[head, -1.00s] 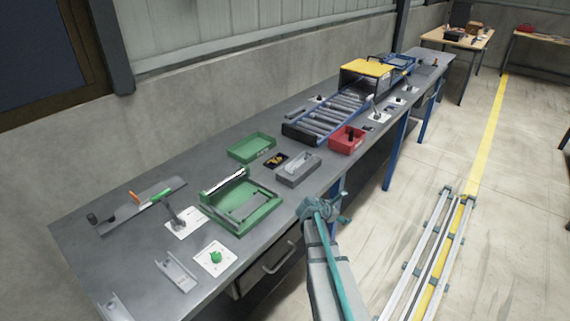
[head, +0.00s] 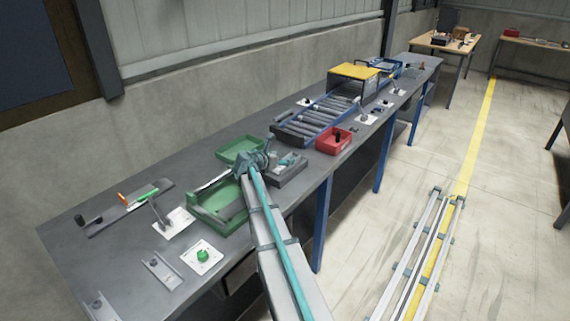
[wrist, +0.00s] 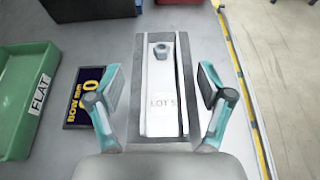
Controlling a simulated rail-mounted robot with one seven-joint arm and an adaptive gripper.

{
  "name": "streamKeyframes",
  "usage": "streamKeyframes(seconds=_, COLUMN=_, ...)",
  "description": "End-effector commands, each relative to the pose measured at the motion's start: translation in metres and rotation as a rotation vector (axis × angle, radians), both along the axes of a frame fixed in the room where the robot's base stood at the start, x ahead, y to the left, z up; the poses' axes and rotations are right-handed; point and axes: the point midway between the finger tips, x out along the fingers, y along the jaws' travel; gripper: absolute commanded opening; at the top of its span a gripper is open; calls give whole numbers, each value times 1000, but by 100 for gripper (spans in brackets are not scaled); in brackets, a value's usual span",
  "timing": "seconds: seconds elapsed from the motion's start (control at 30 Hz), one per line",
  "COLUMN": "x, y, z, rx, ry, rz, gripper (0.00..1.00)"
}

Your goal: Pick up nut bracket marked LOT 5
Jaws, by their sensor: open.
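The nut bracket marked LOT 5 (wrist: 160,88) is a pale flat piece with a dark nut at its far end. It lies lengthwise in a narrow grey tray (wrist: 188,136), which also shows in the head view (head: 293,178). In the wrist view my gripper (wrist: 161,76) is open, one finger on each side of the tray and bracket. It holds nothing, and I cannot tell its height above the bracket. In the head view my gripper (head: 284,160) is over the grey tray and partly hides it.
A green bin (wrist: 28,105) marked FLAT and a dark card with yellow print (wrist: 88,97) lie to the left. A red bin (head: 334,146) and a roller conveyor (head: 314,122) stand beyond. The bench edge is close on the right.

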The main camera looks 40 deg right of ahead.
Motion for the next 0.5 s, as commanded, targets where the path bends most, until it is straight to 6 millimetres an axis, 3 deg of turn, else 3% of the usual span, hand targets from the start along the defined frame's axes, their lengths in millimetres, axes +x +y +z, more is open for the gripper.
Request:
streamKeyframes(seconds=0.27, x=5, y=-18, z=-7, rx=0, ry=0, rz=-1, gripper=79)
streamKeyframes(seconds=0.5, x=12, y=-47, z=-19, rx=1, ry=1, rz=-1, gripper=79)
